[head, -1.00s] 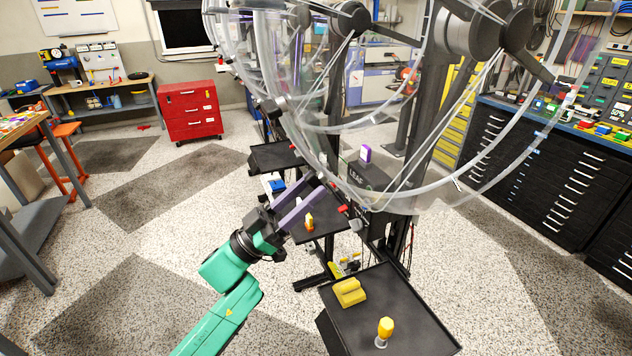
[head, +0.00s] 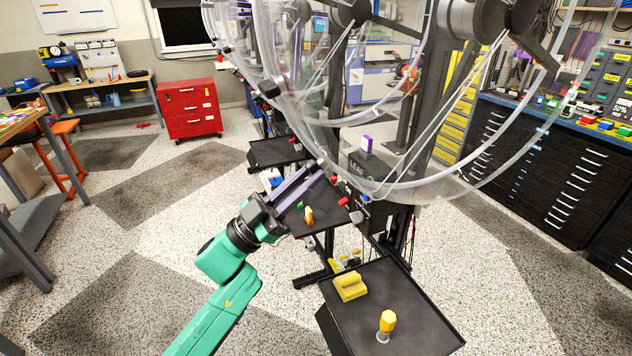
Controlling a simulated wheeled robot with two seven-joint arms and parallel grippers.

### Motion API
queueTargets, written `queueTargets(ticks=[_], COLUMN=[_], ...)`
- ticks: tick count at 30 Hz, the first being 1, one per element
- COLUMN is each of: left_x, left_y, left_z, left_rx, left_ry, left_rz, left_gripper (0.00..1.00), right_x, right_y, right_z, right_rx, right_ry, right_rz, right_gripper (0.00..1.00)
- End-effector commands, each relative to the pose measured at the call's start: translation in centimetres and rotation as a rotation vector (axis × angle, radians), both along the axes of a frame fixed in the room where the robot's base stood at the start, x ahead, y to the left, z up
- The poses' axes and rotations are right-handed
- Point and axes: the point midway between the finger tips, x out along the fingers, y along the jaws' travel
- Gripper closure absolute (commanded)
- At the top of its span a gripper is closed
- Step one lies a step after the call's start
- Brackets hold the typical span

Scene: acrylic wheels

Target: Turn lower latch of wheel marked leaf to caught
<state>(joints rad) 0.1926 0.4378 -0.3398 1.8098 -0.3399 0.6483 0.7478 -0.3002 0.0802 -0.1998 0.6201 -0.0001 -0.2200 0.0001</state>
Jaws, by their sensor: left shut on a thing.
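The wheel marked leaf is a large clear acrylic ring (head: 455,190) in the upper middle. Its dark block bears the word LEAF (head: 357,168), with a purple tag (head: 367,144) above. My left gripper (head: 318,171) has long purple fingers that reach up and right to the ring's lower left edge. It is shut on a small part there, which looks like the lower latch; the fingers mostly hide it, so its setting cannot be told. A small red piece (head: 343,202) sits just below and right of the fingertips. My right gripper is not in view.
A black tray (head: 420,310) in front holds a yellow block (head: 350,287) and a yellow-topped knob (head: 387,325). Another tray (head: 325,222) lies under my left fingers, with an orange piece (head: 309,215) on it. More clear wheels stand behind.

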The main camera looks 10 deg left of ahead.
Motion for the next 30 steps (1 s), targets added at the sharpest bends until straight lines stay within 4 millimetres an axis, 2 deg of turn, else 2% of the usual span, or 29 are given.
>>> queueTargets(ticks=[2, 12, 30], left_x=[0.0, 0.0, 0.0], left_y=[0.0, 0.0, 0.0], left_z=[-0.2, -0.1, -0.3], left_rx=[0.017, 0.027, 0.183], left_ry=[-0.027, -0.042, -0.290], left_rz=[0.022, 0.035, 0.252], left_gripper=[1.00, 1.00, 1.00], right_x=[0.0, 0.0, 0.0], right_y=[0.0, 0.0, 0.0], right_z=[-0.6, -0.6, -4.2], right_rx=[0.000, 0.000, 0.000], right_ry=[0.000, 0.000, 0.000], right_rz=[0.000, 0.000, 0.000], right_gripper=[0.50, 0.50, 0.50])
